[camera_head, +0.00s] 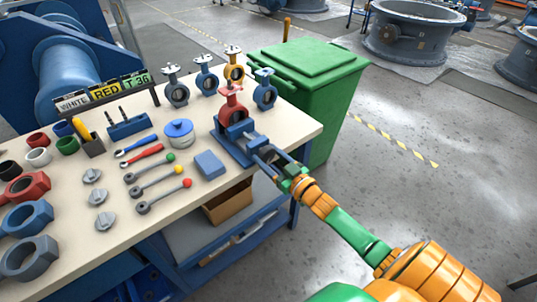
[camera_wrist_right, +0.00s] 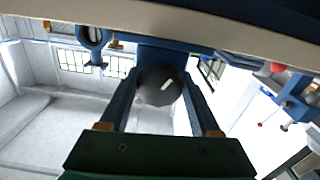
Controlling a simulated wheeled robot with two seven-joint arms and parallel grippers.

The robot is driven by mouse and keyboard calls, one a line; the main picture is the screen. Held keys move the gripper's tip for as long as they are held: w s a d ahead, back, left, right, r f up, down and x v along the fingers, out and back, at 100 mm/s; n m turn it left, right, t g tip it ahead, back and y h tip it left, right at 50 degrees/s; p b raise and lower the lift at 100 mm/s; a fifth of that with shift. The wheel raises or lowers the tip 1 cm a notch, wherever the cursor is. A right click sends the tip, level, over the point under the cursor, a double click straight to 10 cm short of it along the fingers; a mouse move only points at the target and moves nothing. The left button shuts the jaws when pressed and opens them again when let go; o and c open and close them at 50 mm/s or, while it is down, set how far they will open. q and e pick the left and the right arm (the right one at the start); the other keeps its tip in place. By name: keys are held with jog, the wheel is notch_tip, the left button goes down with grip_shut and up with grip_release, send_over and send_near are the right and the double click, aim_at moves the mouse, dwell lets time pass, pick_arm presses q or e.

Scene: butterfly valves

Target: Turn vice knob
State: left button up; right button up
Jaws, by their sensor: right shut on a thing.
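The blue vice (camera_head: 232,150) stands at the near right corner of the workbench, with a red butterfly valve (camera_head: 231,104) in or just above its jaws. My right gripper (camera_head: 268,158) reaches the vice's front from the lower right. In the right wrist view, the dark round vice knob (camera_wrist_right: 160,84) sits between the two blue fingers of my right gripper (camera_wrist_right: 161,92), which are shut on it. The knob is hidden by the gripper in the head view. My left gripper is in neither view.
The workbench (camera_head: 75,232) holds several valves, coloured rings, wrenches, a blue block (camera_head: 209,165) and a round blue-lidded tin (camera_head: 179,133). A green bin (camera_head: 318,85) stands close behind the vice corner.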

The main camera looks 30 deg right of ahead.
jog(key=o, duration=1.4)
jog(key=s, duration=0.7)
jog(key=shift+d, duration=0.3)
